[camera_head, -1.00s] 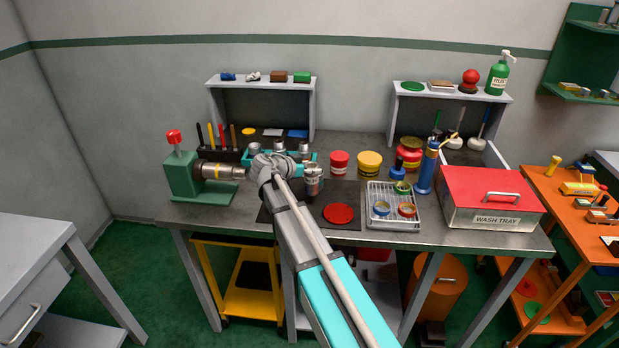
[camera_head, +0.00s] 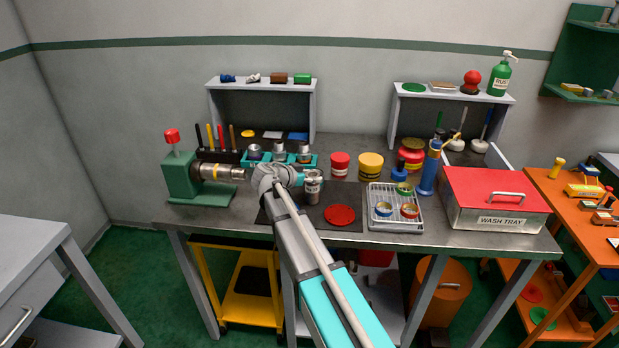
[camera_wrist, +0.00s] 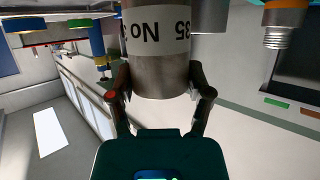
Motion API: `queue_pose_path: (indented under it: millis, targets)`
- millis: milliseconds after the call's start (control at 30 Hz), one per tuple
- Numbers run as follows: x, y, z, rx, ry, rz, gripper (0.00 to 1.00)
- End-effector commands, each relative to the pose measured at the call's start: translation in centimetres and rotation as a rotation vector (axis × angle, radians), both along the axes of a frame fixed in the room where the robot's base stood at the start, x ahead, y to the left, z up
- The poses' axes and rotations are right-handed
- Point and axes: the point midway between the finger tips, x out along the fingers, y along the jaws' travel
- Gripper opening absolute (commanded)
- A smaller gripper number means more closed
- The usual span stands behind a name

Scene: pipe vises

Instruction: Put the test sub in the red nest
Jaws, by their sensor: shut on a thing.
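My gripper (camera_head: 301,180) is shut on a grey metal cylinder with a light-grey top, the test sub (camera_head: 313,189). In the wrist view the test sub (camera_wrist: 158,72) stands between the two fingers of my gripper (camera_wrist: 160,88), with an upside-down label reading "No" and "35". It looks upright, over the back of the dark mat. I cannot tell whether it touches the mat. A flat red disc (camera_head: 339,215), seemingly the red nest, lies on the mat in front and to the right of the test sub. The disc shows nothing on it.
A teal rack (camera_head: 268,158) with several metal parts stands behind my gripper. A green vise (camera_head: 181,178) holds a pipe at left. A wire tray (camera_head: 378,222) with coloured rings is right of the mat (camera_head: 352,196). Red (camera_head: 340,166) and yellow (camera_head: 370,167) cans stand behind.

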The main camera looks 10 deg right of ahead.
Motion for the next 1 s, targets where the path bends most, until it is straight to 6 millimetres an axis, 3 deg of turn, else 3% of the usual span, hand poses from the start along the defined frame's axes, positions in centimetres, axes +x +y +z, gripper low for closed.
queue_pose_path:
  millis: [33, 67, 200, 800, 1000]
  targets:
    - [0.0, 0.0, -0.2, -0.002, 0.0, 0.0, 0.04]
    - [0.0, 0.0, -0.1, 0.0, 0.0, 0.0, 0.71]
    - [0.0, 0.0, -0.1, 0.0, 0.0, 0.0, 0.97]
    - [0.0, 0.0, 0.2, 0.0, 0.0, 0.0, 1.0]
    - [-0.8, 1.4, 1.0, 0.0, 0.0, 0.001, 1.0]
